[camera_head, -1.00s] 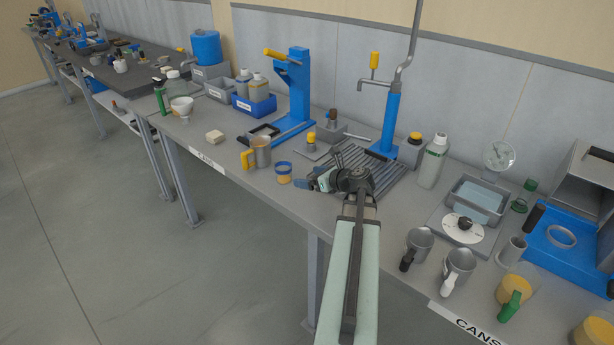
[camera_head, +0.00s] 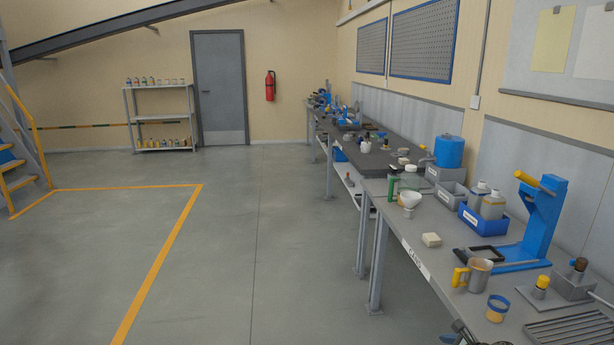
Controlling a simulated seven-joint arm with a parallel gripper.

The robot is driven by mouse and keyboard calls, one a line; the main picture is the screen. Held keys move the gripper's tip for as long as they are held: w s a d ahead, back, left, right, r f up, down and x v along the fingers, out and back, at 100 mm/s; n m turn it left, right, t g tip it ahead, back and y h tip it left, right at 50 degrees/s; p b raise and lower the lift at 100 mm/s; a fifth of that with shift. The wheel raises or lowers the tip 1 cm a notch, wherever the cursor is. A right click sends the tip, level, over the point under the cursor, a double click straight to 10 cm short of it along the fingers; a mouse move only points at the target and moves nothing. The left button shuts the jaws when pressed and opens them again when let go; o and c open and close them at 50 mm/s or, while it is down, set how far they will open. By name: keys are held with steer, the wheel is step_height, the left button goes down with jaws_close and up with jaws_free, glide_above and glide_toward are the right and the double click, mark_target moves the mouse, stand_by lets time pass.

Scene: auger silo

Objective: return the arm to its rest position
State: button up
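A small dark piece of my arm's end (camera_head: 462,332) shows at the bottom edge of the head view, by the bench's front edge and just left of a small jar with a blue rim (camera_head: 497,308). The rest of the arm is below the picture. I cannot make out the fingers, whether they are open or shut, or whether they hold anything.
The grey workbench (camera_head: 424,280) runs along the right wall. A steel mug with a yellow handle (camera_head: 479,275), a blue stand (camera_head: 541,222), a pale block (camera_head: 431,240) and a blue bin (camera_head: 483,222) stand on it. The floor left is open.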

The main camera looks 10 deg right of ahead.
steer(key=s+a+f+n+g+y, duration=0.1)
steer(key=s+a+f+n+g, duration=0.4)
steer(key=a+f, duration=0.55)
steer(key=s+a+f+n+g, duration=0.4)
steer(key=s+a+f+n, duration=0.3)
steer(key=a+f, duration=0.4)
steer(key=s+a+f+n+g+h, duration=0.2)
steer(key=s+f+n, duration=0.4)
steer(key=s, duration=0.4)
steer(key=s+a+f+n+g+h, duration=0.2)
steer(key=s+a+f+n+g, duration=0.2)
steer(key=s+n, duration=0.5)
step_height(320, 180, down, 2)
steer(key=shift+s+a+f+g+h, duration=0.1)
steer(key=shift+s+a+g+h, duration=0.05)
steer(key=shift+s+g+h, duration=0.3)
